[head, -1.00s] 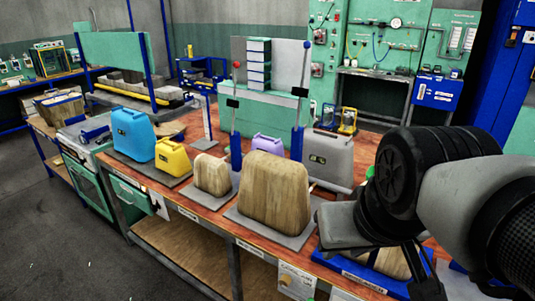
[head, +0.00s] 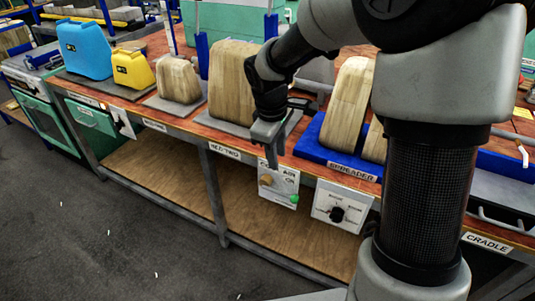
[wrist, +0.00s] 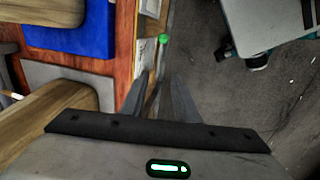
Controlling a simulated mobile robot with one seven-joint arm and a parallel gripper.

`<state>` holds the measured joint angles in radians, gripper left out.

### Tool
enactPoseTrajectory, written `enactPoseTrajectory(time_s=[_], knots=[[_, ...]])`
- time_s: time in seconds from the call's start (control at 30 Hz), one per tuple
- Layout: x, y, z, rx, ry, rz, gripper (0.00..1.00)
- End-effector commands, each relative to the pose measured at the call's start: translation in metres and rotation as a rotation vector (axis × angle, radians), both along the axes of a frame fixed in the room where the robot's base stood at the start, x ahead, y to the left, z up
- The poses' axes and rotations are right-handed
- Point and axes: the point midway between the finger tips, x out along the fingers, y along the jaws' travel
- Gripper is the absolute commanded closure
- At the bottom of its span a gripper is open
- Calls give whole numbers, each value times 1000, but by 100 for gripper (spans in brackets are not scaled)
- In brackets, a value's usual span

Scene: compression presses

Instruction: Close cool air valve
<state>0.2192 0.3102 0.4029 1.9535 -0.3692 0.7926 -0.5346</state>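The white valve panel (head: 279,188) hangs on the front edge of the workbench. The green part (wrist: 162,39) shows beyond the tips.
A second white panel with a black knob (head: 336,214) is just to the right. Wooden blocks (head: 234,80) and a blue tray (head: 310,145) lie on the bench above. A lower shelf (head: 170,185) is under the bench. The floor in front (head: 90,230) is clear.

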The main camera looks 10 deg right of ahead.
Motion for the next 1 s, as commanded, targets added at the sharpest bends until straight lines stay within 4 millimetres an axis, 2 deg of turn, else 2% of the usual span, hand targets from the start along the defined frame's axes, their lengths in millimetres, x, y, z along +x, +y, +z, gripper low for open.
enactPoseTrajectory(time_s=[0.17, 0.7, 0.8, 1.0], knots=[[3, -1, -19, 1, 4, 6, 72], [20, -14, -132, 1, 5, 5, 72], [23, -16, -149, 2, 5, 3, 72], [26, -19, -168, 1, 3, 3, 72]])
